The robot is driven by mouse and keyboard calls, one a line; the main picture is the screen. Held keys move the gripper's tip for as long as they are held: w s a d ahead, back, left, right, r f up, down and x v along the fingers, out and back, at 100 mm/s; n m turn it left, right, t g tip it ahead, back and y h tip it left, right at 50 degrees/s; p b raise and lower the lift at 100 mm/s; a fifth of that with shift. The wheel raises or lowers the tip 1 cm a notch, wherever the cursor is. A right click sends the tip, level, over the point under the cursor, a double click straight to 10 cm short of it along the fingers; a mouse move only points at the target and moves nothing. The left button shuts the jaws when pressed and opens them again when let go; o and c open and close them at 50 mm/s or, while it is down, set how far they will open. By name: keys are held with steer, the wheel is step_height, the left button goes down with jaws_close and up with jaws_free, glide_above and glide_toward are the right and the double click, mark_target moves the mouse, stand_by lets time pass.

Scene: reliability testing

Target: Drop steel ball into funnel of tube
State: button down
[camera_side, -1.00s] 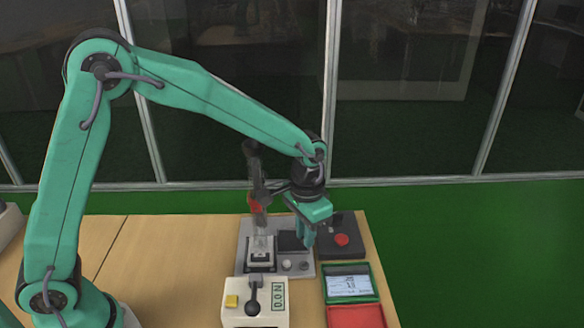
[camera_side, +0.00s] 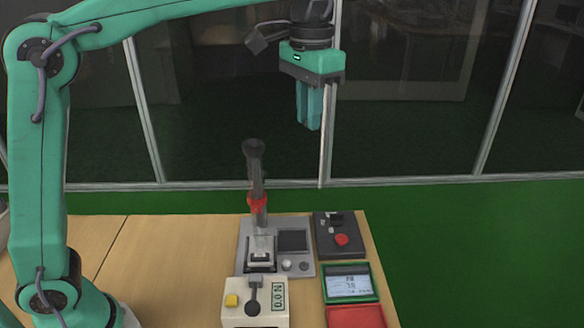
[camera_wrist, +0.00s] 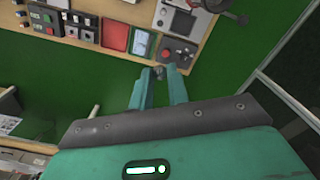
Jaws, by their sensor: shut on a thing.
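My gripper (camera_side: 309,125) points down, high above the table, to the right of and above the tube's funnel. In the wrist view its two fingertips (camera_wrist: 160,78) are closed on the small grey steel ball (camera_wrist: 159,71). The ball cannot be made out in the side view. The tube (camera_side: 258,180) stands nearly upright on a grey device, with a red ring around its lower part. Its dark funnel (camera_side: 253,147) is at the top, well apart from my gripper. In the wrist view a dark part at the upper right edge looks like the tube and funnel.
The grey device (camera_side: 303,268) has a dark screen and knobs. A black box with a red button (camera_side: 341,240) stands to its right. A white force gauge box (camera_side: 240,311) and a green-framed meter (camera_side: 350,283) are in front. The air around my gripper is clear.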

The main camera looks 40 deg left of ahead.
steer(key=shift+r, duration=2.35)
steer(key=s+a, duration=0.4)
steer(key=a, duration=0.7)
steer(key=shift+w+d+f, duration=0.1)
steer(key=shift+w+f, duration=0.05)
steer(key=shift+f, duration=1.15)
steer(key=shift+w+f, duration=0.15)
steer(key=shift+f, duration=1.15)
steer(key=shift+f, duration=0.2)
steer(key=shift+f, duration=1.65)
